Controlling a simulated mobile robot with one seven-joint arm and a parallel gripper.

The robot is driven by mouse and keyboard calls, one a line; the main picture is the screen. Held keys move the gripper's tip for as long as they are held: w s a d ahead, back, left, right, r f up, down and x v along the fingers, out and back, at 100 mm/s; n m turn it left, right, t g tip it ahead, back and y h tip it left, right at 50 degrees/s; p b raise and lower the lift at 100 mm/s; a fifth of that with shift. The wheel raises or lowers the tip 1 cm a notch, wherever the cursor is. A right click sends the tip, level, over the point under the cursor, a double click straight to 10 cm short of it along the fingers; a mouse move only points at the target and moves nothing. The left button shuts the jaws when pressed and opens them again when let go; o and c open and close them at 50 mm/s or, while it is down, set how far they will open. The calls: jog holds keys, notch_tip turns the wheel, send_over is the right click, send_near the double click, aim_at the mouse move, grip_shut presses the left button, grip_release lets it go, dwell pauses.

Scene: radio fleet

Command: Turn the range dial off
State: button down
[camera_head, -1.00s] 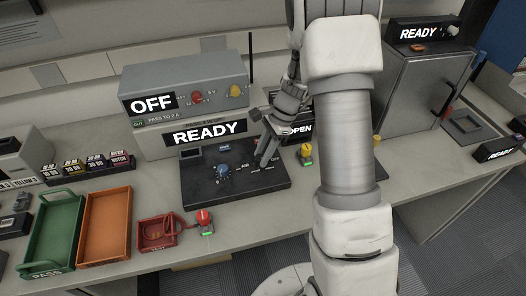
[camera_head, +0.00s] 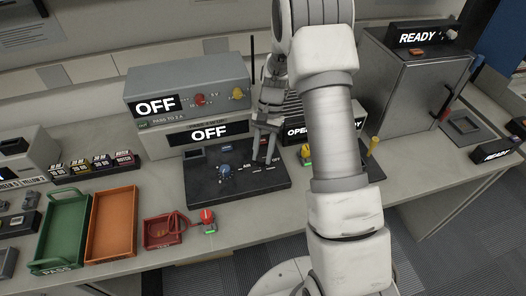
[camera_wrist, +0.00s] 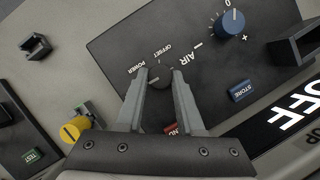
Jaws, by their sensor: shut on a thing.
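My gripper (camera_wrist: 160,84) is shut on this dial, one finger on each side, in the wrist view. In the head view my gripper (camera_head: 264,160) reaches down onto the right half of the black panel (camera_head: 215,198) and hides the dial. The display (camera_head: 209,132) behind the panel reads "OFF".
A blue knob (camera_head: 225,171) marked 0 stands left of my gripper; it also shows in the wrist view (camera_wrist: 229,24). A blue STORE button (camera_wrist: 241,91) and a partly hidden red button (camera_wrist: 171,129) are nearby. A yellow-topped plug (camera_wrist: 73,131) lies beside the panel.

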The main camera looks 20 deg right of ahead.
jog(key=shift+n, duration=0.4)
jog(key=c, duration=0.5)
grip_release()
jog(key=v, duration=0.5)
jog(key=p+v, duration=0.1)
jog(key=v, duration=1.1)
jog(key=shift+w+a+r+p, duration=0.1)
jog(key=shift+a+r+p, duration=0.1)
jog(key=shift+r+p, duration=0.15)
